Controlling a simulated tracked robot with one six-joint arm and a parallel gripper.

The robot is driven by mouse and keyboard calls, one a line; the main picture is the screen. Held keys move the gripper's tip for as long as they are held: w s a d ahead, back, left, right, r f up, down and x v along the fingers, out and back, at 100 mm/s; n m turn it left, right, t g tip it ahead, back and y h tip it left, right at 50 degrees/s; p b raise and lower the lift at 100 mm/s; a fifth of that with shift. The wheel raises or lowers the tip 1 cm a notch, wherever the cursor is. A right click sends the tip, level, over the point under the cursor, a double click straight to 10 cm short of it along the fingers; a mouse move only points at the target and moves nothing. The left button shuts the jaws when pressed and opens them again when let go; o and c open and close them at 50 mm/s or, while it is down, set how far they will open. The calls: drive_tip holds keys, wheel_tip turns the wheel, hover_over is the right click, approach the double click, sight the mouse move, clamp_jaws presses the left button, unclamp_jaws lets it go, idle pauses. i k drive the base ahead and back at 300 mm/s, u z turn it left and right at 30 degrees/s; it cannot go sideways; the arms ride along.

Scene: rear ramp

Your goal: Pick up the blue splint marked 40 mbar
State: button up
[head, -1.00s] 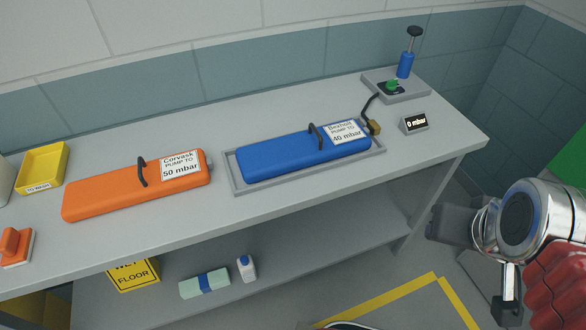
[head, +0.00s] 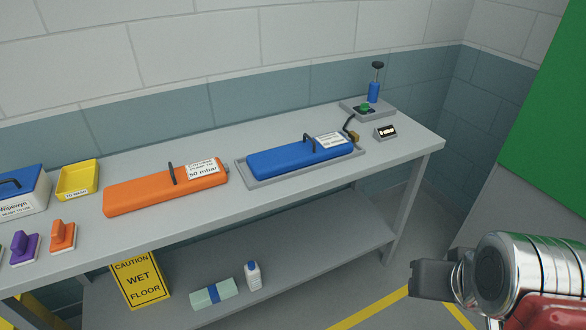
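The blue splint (head: 285,159) lies flat in a shallow grey tray (head: 246,177) on the bench, right of the middle. It has a black handle and a white label at its right end, too small to read clearly now; the earlier frame reads 40 mbar. A dark hose runs near its right end, by a brass-coloured fitting (head: 354,137). My gripper (head: 432,282) shows at the lower right, in front of the bench and well apart from the splint. Its fingers are seen too edge-on to judge their opening.
An orange splint (head: 165,188) marked 50 mbar lies left of the tray. A blue pump (head: 373,92) and a small display (head: 386,132) stand at the right. A yellow bin (head: 78,181) and stamp-like blocks sit left. A wet-floor sign (head: 141,280) is under the bench (head: 300,205).

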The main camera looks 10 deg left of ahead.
sight(264, 165)
drive_tip(key=u, duration=0.05)
drive_tip(key=k, duration=0.2)
drive_tip(key=u, duration=1.2)
drive_tip(key=i, duration=1.5)
